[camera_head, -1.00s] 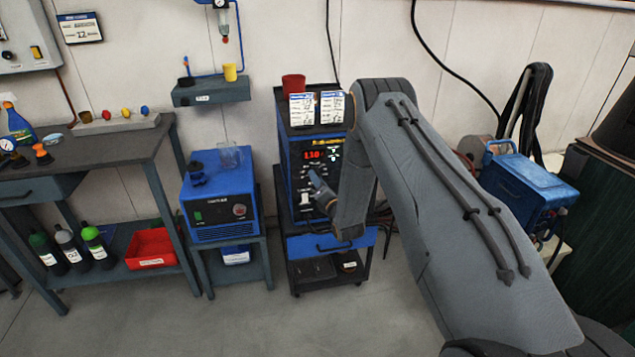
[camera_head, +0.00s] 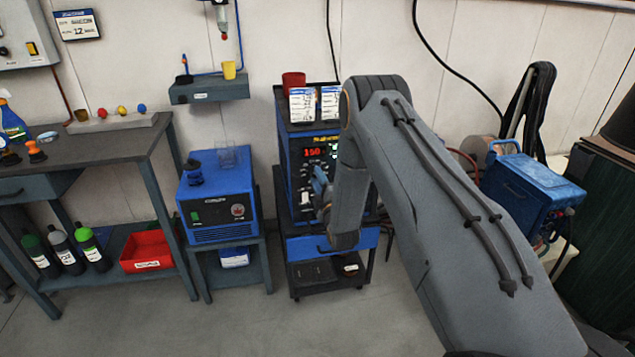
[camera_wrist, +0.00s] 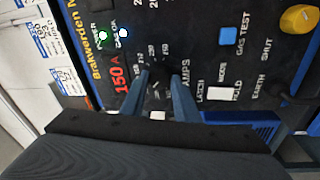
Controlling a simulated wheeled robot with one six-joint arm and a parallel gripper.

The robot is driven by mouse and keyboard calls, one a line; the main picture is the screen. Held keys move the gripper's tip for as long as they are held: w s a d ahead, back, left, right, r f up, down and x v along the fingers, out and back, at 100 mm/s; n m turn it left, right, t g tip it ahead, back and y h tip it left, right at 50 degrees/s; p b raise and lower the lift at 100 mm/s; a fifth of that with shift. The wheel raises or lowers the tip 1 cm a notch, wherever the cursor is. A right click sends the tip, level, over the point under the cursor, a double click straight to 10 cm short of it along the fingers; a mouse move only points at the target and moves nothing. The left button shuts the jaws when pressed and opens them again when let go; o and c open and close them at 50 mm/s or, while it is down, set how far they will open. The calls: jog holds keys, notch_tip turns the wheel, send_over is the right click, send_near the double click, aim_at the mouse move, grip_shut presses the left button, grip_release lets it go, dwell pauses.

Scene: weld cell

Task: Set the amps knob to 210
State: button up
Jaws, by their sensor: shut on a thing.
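The welding machine (camera_head: 289,158) stands on a cart with its dark control panel facing me. Its red display (camera_head: 313,152) reads 150, and in the wrist view the display (camera_wrist: 118,80) reads 150 A. The amps knob (camera_wrist: 159,74) is a dark knob inside a ring of printed numbers, next to the word AMPS. My gripper (camera_wrist: 157,84) is shut on this knob, with one finger on each side. In the head view my gripper (camera_head: 320,184) is at the panel front, and my arm hides part of the panel and the knob.
The panel also holds a blue gas test button (camera_wrist: 228,36), a yellow knob (camera_wrist: 299,19) and a white switch (camera_wrist: 222,94) close to my fingers. A red cup (camera_head: 293,80) and cards stand on top. A blue unit (camera_head: 219,195) stands left; floor in front is clear.

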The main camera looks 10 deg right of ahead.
jog(key=shift+a+r+m+g+h+b, duration=0.15)
jog(key=shift+m+h+b, duration=0.4)
jog(key=shift+m, duration=2.85)
jog(key=shift+d+f+m+g+h+b, duration=0.1)
jog(key=shift+m+h+b, duration=0.4)
jog(key=shift+m, duration=2.9)
jog(key=shift+a+r+m+g+h+b, duration=0.25)
jog(key=shift+m+h, duration=0.5)
jog(key=shift+m, duration=2.65)
jog(key=shift+d+f, duration=0.15)
jog(key=o, duration=1)
jog(key=shift+o, duration=0.2)
jog(key=s, duration=0.7)
jog(key=shift+s+a+f+b, duration=0.25)
jog(key=shift+s+a+b, duration=0.15)
jog(key=shift+a, duration=0.05)
